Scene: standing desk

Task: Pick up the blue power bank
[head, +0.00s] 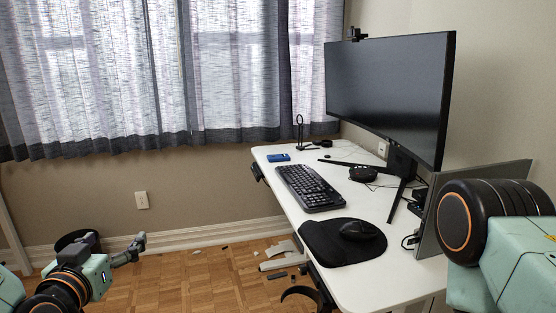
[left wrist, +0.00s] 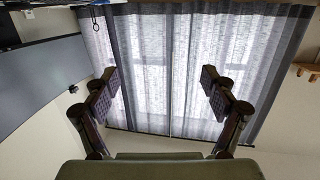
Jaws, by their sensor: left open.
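The blue power bank (head: 278,157) lies flat near the far left end of the white desk (head: 335,282), just beyond the keyboard. My left gripper (head: 138,244) is low at the left in the head view, over the floor and well apart from the desk. In the left wrist view, the left gripper (left wrist: 160,95) has its two fingers spread wide, with nothing between them but curtains behind. I cannot make out the power bank in that view. My right arm shows at the right edge of the head view, but its gripper is out of sight.
A black keyboard (head: 310,188), a mouse pad (head: 316,250) with a mouse (head: 360,230), and a large monitor (head: 390,95) occupy the desk. A black stand (head: 300,132) rises beyond the power bank. Loose pieces lie on the floor. Floor between my left gripper and the desk is mostly open.

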